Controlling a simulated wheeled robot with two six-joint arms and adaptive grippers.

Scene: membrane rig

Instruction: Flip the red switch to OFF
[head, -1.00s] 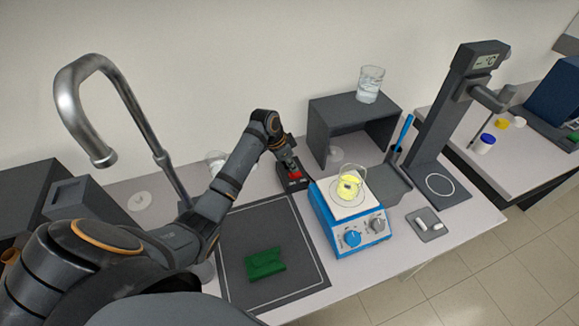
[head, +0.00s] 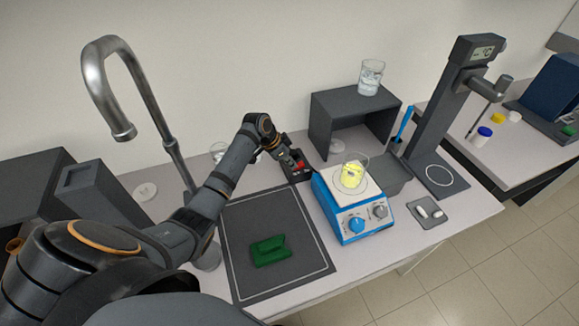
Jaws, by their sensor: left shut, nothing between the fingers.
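My right gripper is not in the head view.
The hotplate (head: 349,227) carries a beaker of yellow liquid (head: 352,172). A dark shelf (head: 333,112) with a glass beaker (head: 370,77) stands behind. A tall faucet (head: 127,80) rises at left. A dark mat (head: 235,275) with a green object (head: 270,250) lies in front.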

